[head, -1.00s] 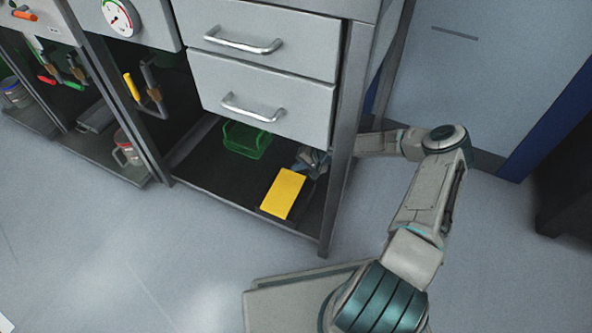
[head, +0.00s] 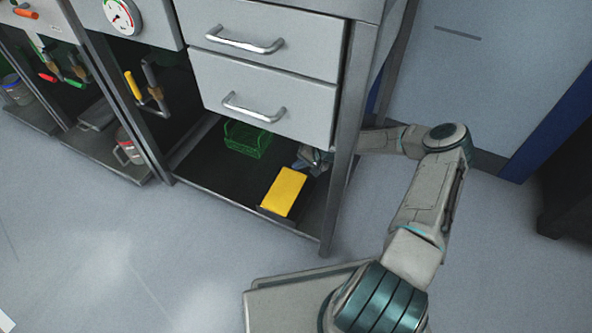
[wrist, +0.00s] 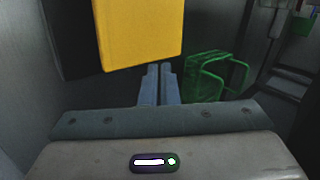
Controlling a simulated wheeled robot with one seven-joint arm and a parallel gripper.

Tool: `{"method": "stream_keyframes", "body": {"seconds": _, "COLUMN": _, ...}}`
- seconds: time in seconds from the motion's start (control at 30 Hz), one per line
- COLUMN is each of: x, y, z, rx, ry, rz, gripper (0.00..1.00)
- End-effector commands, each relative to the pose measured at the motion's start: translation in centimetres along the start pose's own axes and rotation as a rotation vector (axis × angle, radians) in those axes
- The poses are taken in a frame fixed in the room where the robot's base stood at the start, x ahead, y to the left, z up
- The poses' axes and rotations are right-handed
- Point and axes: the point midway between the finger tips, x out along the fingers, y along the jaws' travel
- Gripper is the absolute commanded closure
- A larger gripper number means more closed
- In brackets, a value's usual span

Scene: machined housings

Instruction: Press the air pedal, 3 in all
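The air pedal is a yellow plate (head: 284,192) on the dark lower shelf of the bench, near its front right corner. In the wrist view the yellow plate (wrist: 138,34) fills the upper middle. My gripper (head: 303,164) reaches in under the drawers past the right bench leg and is just behind the pedal, partly hidden. In the wrist view my gripper's two fingers (wrist: 158,68) are side by side, shut and empty. Their tips appear at the plate's lower edge; I cannot tell whether they touch it.
A green wire basket (head: 246,139) stands on the shelf behind the pedal, and at the fingers' right in the wrist view (wrist: 204,78). The bench leg (head: 340,170) is close to my arm. Drawers (head: 262,95) hang above. The floor in front is clear.

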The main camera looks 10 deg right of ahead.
Motion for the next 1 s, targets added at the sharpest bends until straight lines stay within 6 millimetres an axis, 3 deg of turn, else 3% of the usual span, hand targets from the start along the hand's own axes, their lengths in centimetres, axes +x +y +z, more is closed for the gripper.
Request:
{"method": "stream_keyframes", "body": {"seconds": 0.37, "x": -0.8, "y": -0.3, "z": -0.5, "rx": 0.005, "ry": 0.007, "rz": -0.002, "gripper": 1.00}}
{"method": "stream_keyframes", "body": {"seconds": 0.8, "x": -3.7, "y": -2.5, "z": -2.7, "rx": 0.004, "ry": 0.010, "rz": -0.002, "gripper": 1.00}}
{"method": "stream_keyframes", "body": {"seconds": 1.0, "x": -4.0, "y": -2.8, "z": -2.9, "rx": 0.003, "ry": 0.008, "rz": -0.004, "gripper": 1.00}}
